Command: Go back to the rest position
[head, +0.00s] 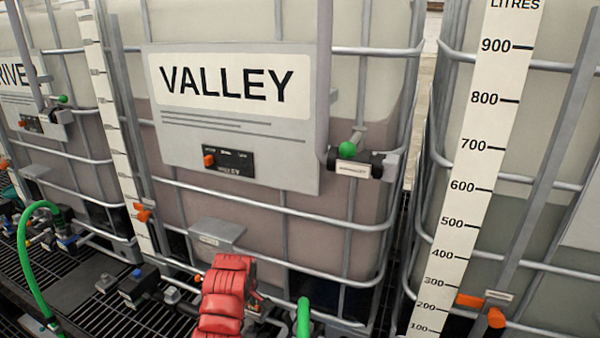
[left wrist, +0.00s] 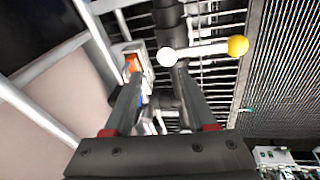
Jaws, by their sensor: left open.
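My left gripper (left wrist: 158,75) shows in the left wrist view with its two dark fingers apart and no object clearly held between them. Beyond the fingertips is dark pipework with a rod that has a white ball (left wrist: 167,57) and a yellow ball (left wrist: 238,45). An orange and white fitting (left wrist: 133,63) is by the left finger. In the head view a red segmented part (head: 224,296) stands at the bottom centre, in front of the VALLEY tote (head: 300,225); the fingers cannot be made out there. My right gripper is not seen.
The VALLEY sign (head: 227,85) hangs on the caged tote. Another caged tote (head: 30,90) stands left; a scale marked in litres (head: 473,150) stands right. A green hose (head: 28,255) curves at lower left over dark grating (head: 100,315). Small valves sit along the tote's front.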

